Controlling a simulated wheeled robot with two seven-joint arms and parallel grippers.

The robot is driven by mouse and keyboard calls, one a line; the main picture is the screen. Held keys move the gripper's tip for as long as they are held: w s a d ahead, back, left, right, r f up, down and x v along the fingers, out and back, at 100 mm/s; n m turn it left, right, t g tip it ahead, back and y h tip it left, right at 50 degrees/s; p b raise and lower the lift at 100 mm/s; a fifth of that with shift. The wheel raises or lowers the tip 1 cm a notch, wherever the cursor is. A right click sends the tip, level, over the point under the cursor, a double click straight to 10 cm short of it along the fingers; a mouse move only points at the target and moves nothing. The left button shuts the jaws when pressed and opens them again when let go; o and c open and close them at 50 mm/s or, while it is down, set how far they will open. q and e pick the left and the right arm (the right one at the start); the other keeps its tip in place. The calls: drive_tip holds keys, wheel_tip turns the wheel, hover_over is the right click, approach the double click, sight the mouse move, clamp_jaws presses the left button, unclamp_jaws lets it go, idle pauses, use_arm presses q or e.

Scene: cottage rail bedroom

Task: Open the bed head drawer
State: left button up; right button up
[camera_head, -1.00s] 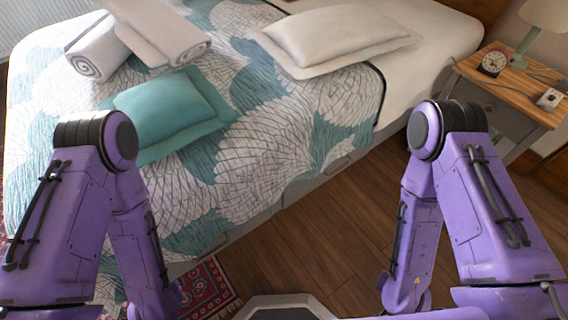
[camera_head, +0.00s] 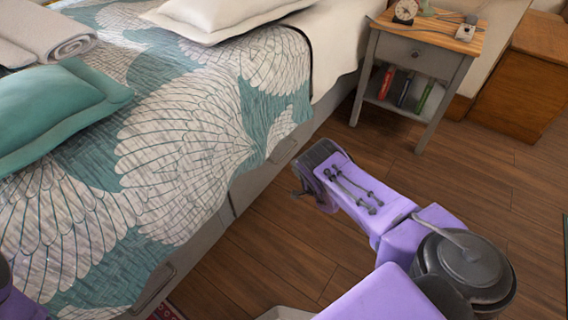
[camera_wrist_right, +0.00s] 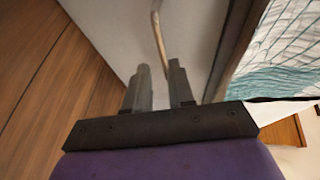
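The bed head drawer (camera_head: 262,177) is a pale grey front low in the side of the bed, nearer the pillow end. It looks shut. Its slim handle (camera_head: 283,153) shows just left of my right gripper (camera_head: 302,182). In the right wrist view the handle (camera_wrist_right: 158,38) is a thin bar on the pale front, ahead of and roughly in line with the gap between the two fingers (camera_wrist_right: 158,88). The fingers stand apart with nothing between them, so this gripper is open. My left gripper is out of view.
A second drawer handle (camera_head: 154,288) is farther toward the foot of the bed. The patterned quilt (camera_head: 190,130) hangs over the bed side above the drawers. A nightstand (camera_head: 408,55) stands beyond the bed head. Wooden floor (camera_head: 450,185) is clear at right.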

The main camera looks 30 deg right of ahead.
sight(284, 155)
drive_tip(key=w+b, duration=0.1)
drive_tip(key=w, duration=0.2)
drive_tip(key=w+f+b, duration=0.1)
drive_tip(key=w+b, duration=0.1)
drive_tip(key=w, duration=0.1)
drive_tip(key=w+b, duration=0.1)
drive_tip(key=w, duration=0.1)
drive_tip(key=shift+w+f, duration=0.35)
drive_tip(key=shift+w, duration=0.05)
drive_tip(key=shift+w+r, duration=0.1)
clamp_jaws()
